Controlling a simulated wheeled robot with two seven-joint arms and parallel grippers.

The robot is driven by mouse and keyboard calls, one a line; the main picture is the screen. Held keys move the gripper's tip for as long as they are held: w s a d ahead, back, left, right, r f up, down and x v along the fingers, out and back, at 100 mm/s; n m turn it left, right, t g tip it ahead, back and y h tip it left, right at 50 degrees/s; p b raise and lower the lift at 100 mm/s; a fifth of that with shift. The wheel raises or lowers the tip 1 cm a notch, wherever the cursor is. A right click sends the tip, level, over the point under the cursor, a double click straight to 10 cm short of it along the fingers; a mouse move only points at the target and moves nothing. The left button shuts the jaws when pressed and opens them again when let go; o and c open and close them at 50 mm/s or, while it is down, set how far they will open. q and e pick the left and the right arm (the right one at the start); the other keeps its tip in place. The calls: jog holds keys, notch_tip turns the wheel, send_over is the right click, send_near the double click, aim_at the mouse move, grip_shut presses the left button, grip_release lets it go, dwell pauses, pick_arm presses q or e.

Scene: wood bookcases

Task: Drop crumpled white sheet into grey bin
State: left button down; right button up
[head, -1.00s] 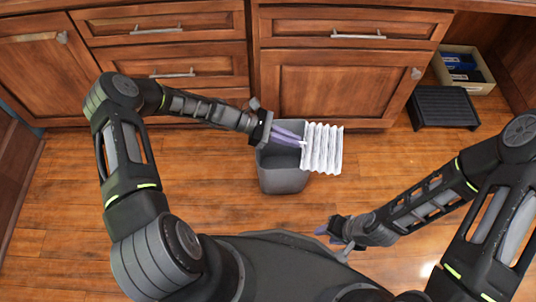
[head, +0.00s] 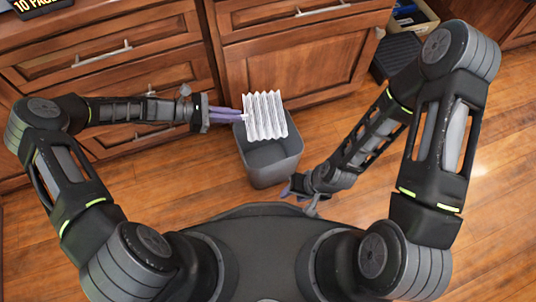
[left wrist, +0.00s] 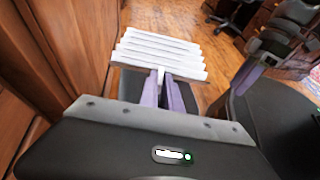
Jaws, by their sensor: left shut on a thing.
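The crumpled white sheet (head: 265,117), pleated in ridges, is held at its left edge by my left gripper (head: 241,117), which is shut on it. In the left wrist view the sheet (left wrist: 158,52) spreads out beyond the purple fingers (left wrist: 164,88). The grey bin (head: 270,163) stands on the floor, open at the top. In the head view the sheet overlaps the bin's far part and hides some of its rim. My right gripper (head: 292,192) is low, near the bin's front right; whether its fingers are open is unclear.
Wooden drawers and cabinet doors (head: 300,65) stand close behind the bin. A black step-like item (head: 397,57) and a beige box (head: 413,18) sit at the upper right. The wooden floor (head: 420,130) is otherwise clear around the bin.

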pick_arm(q)
jog(key=shift+f+b, duration=1.95)
jog(key=shift+f, duration=0.75)
jog(key=c, duration=1.5)
grip_release()
jog(key=shift+p+v, duration=1)
jog(key=shift+v, duration=2.95)
